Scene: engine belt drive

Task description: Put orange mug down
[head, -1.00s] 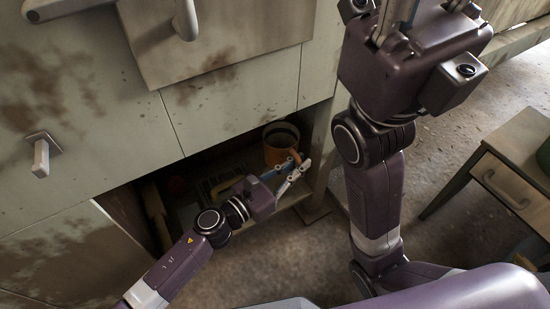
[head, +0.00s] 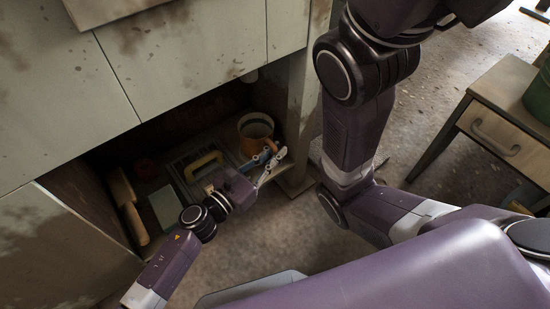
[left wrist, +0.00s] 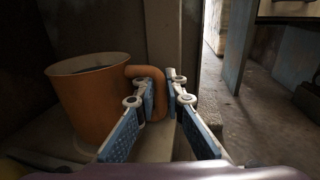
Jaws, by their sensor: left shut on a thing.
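The orange mug (head: 256,128) is upright at the right end of the low open compartment under the cabinet, next to its corner post. My left gripper (head: 271,157) reaches in from the front and is shut on the mug's handle. In the left wrist view the mug (left wrist: 88,103) stands left of the fingers, and its handle lies between the fingertips (left wrist: 163,84). The mug's base is low at the shelf surface; whether it bears fully on it I cannot tell. My right gripper is outside the frames.
The corner post (head: 301,115) stands close right of the mug. A small table (head: 500,120) with a drawer is further right.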

